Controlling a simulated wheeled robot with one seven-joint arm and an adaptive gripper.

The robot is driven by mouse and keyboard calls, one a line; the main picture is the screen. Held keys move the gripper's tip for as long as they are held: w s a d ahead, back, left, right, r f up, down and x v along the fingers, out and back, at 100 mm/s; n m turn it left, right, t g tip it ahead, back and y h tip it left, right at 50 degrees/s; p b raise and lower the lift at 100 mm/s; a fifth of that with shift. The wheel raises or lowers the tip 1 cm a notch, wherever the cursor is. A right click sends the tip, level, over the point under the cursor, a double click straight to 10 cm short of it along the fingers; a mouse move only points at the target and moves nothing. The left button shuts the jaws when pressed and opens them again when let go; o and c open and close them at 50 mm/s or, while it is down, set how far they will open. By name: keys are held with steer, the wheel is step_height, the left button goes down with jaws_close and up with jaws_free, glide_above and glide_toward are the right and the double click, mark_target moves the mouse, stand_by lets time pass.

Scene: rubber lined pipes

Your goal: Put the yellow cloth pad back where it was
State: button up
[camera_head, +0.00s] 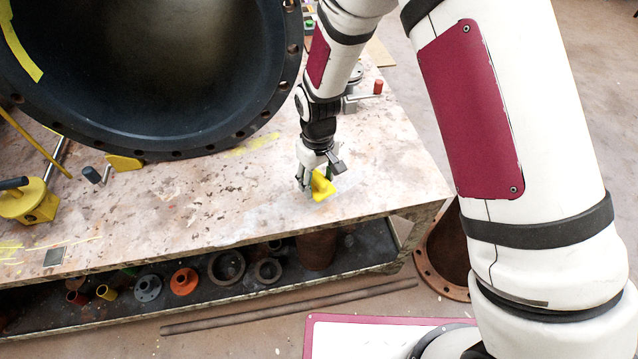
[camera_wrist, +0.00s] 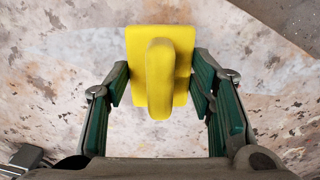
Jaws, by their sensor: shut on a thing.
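The yellow cloth pad (camera_head: 322,186) is at my gripper (camera_head: 314,181), over the worktable's right part near its front edge. In the wrist view the pad (camera_wrist: 160,72) looks like a flat yellow block with a rounded ridge down its middle. My gripper's green-lined fingers (camera_wrist: 159,84) stand on its left and right sides and are shut on it. The mottled table top (camera_head: 245,200) lies beneath. I cannot tell whether the pad touches the table or hangs just above it. The gripper hides part of the pad in the head view.
A large black-lined pipe with a bolted flange (camera_head: 160,155) stands left of my gripper. A yellow tool block (camera_head: 30,203) sits at far left. A red-tipped clamp (camera_head: 378,87) is behind. A lower shelf holds an orange flange (camera_head: 184,281) and other rings. Table around the gripper is clear.

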mark_target(319, 185)
steer(key=shift+w+d, duration=0.1)
steer(key=shift+w, duration=0.35)
steer(key=shift+w+f, duration=0.15)
steer(key=shift+f, duration=1.65)
steer(key=shift+b, duration=0.3)
steer(key=o, duration=1.1)
steer(key=shift+f, duration=0.15)
step_height(319, 185, up, 12)
steer(key=shift+r+p, duration=0.15)
steer(key=shift+p, duration=0.55)
